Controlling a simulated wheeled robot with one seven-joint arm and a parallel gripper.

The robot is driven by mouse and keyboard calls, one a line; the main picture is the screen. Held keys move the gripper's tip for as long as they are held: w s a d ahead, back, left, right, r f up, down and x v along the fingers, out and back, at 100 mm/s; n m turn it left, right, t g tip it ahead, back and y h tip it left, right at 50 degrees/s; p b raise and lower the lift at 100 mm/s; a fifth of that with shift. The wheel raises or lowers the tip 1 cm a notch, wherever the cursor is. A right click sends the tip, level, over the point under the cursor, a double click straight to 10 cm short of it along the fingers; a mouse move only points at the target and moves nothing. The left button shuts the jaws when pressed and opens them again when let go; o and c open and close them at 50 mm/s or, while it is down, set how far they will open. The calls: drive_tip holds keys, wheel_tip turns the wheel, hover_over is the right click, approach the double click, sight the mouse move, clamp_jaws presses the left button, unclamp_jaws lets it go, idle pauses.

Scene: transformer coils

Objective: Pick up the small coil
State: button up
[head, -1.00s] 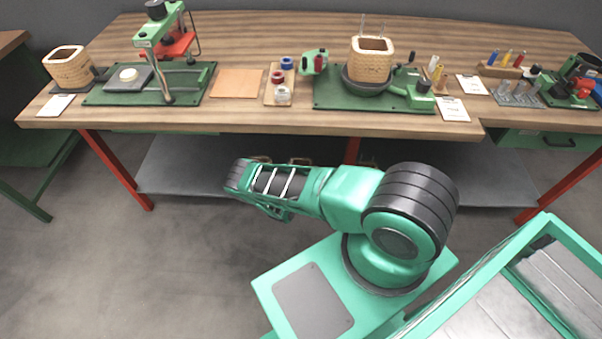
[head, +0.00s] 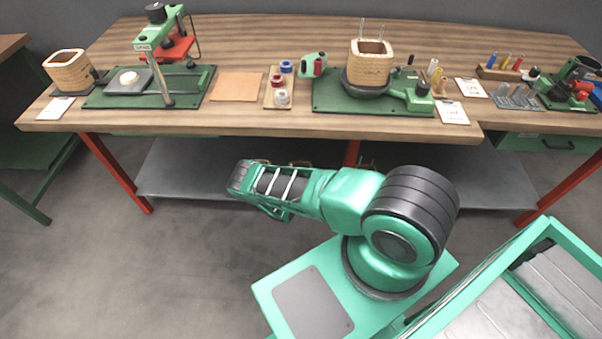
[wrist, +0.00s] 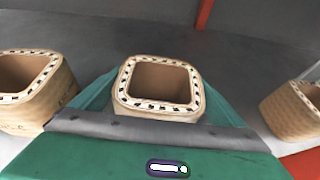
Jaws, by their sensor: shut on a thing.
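In the wrist view, a pale woven-looking coil (wrist: 160,106), square with rounded corners and a dark-slotted top rim, stands upright between the green jaws of my gripper (wrist: 160,100). The jaws are shut on it. Its lower part is hidden behind the gripper's body. A similar coil (wrist: 38,95) is at the left edge and another coil (wrist: 293,108) at the right edge, both cut off by the frame. In the head view my arm reaches left in front of the bench, and its jaws are hidden.
The wooden bench (head: 230,117) carries a coil (head: 68,72) at far left, a green press (head: 150,42) and a coil (head: 369,66) on a winding stand. A grey lower shelf (head: 190,170) runs beneath, between red legs (head: 115,170).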

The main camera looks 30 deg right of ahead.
drive_tip(key=shift+w+r, duration=0.1)
drive_tip(key=shift+r, duration=0.4)
wheel_tip(320, 180, up, 2)
drive_tip(key=shift+r, duration=0.1)
drive_tip(key=s+a, duration=1.1)
drive_tip(key=s, duration=0.3)
drive_tip(key=shift+s+a, duration=0.15)
